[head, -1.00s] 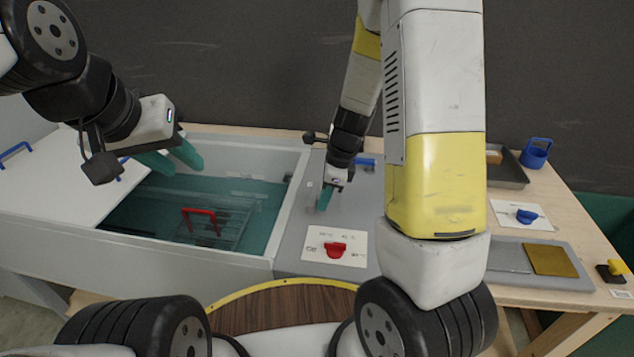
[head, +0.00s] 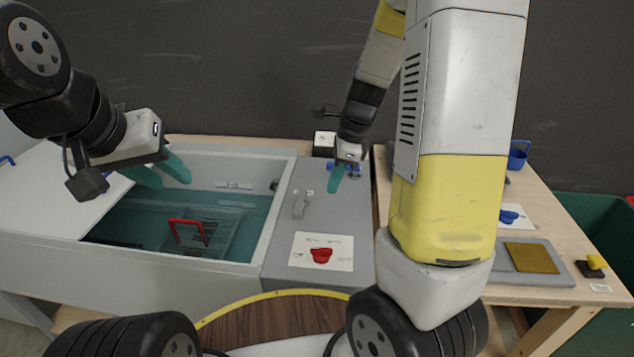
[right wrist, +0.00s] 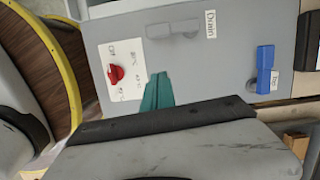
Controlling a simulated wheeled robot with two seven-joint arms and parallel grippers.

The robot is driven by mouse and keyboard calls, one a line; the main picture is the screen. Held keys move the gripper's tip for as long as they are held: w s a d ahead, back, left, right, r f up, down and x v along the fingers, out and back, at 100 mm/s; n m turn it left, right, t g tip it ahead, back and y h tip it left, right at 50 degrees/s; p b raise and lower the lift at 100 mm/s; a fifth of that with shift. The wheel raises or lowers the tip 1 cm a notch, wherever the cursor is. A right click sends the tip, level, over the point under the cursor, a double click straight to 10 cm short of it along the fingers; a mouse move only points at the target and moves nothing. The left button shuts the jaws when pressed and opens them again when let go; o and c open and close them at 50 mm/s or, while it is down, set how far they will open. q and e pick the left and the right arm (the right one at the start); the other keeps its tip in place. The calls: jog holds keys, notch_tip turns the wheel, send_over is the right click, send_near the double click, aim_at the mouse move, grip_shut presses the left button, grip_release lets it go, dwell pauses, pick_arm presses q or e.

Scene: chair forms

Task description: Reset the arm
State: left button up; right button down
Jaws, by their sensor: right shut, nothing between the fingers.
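My left gripper (head: 162,173) is open and empty, its two teal fingers apart above the left part of the water tank (head: 205,263). My right gripper (head: 334,184) is shut and empty above the back of the grey control panel (head: 283,268), to the right of the tank. Its teal fingers also show together in the right wrist view (right wrist: 157,92). A red knob (head: 321,255) on a white dial plate sits at the panel's front. A grey drain handle (head: 300,203) lies behind it. A blue handle (right wrist: 265,68) is at the panel's back, partly hidden by my right gripper in the head view.
A basket with a red handle (head: 188,222) sits in the tank. A white lid (head: 45,200) covers the tank's left side. On the right table are a blue cup (head: 517,155), a brass-coloured plate (head: 531,258) and a yellow-handled block (head: 594,263), partly behind my arm.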

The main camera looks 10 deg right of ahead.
jog(key=shift+s+d+r, duration=0.1)
jog(key=shift+d+r, duration=0.1)
jog(key=shift+r, duration=0.5)
jog(key=s+a+r+n+t, duration=0.2)
jog(key=s+r+n+t, duration=0.3)
jog(key=s+r+n, duration=1)
jog(key=n, duration=0.6)
jog(key=shift+s+a+r+t+h, duration=0.3)
jog(key=shift+s+r, duration=0.05)
jog(key=shift+r, duration=0.05)
